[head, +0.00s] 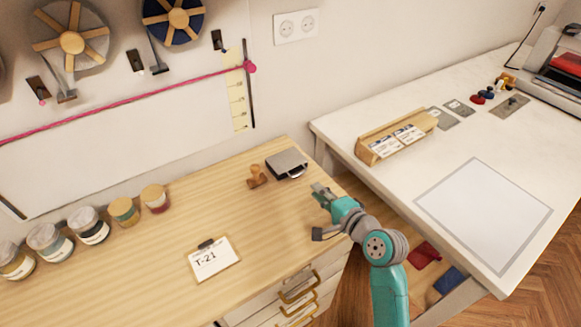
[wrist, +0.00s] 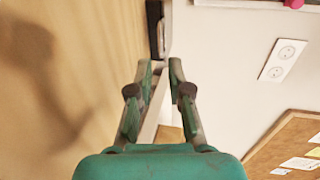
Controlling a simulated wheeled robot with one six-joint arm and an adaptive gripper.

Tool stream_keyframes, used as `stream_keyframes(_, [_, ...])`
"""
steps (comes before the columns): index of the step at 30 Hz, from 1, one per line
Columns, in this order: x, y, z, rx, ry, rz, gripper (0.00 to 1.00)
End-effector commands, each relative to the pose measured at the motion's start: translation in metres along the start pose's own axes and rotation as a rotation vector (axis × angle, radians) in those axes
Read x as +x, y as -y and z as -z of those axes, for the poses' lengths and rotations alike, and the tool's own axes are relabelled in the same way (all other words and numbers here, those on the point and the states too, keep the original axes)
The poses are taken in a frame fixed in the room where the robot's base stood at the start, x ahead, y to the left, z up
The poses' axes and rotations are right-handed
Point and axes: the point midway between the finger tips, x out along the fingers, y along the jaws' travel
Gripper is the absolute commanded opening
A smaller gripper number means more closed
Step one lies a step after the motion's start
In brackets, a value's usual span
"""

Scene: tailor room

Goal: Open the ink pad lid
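The ink pad (head: 287,163) is a small dark case with a grey lid, lying shut near the back right corner of the wooden table. Its edge shows as a dark and grey strip in the wrist view (wrist: 155,28), ahead of the fingertips. My gripper (head: 320,190) is in front and to the right of the ink pad in the head view, apart from it. In the wrist view my gripper (wrist: 161,65) has a narrow gap between its fingertips, with nothing held.
A wooden stamp (head: 257,176) stands just left of the ink pad. A T-21 card (head: 213,259) and several jars (head: 124,211) are farther left. A white table (head: 390,110) with a wooden card holder (head: 385,148) is on the right. The wooden table's middle is clear.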

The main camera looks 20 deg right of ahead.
Motion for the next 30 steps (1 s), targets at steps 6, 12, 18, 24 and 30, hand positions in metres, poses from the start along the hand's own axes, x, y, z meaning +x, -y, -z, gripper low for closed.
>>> stream_keyframes(6, [0.022,0.001,-0.001,0.0,0.002,0.001,0.18])
stream_keyframes(12, [0.058,0.001,-0.001,-0.001,0.003,0.0,0.18])
stream_keyframes(18, [0.088,0.0,-0.001,-0.001,0.002,-0.001,0.18])
stream_keyframes(24, [0.104,0.0,0.0,0.0,0.001,0.0,0.18])
stream_keyframes(30, [0.107,0.0,0.0,0.0,0.0,0.0,0.18])
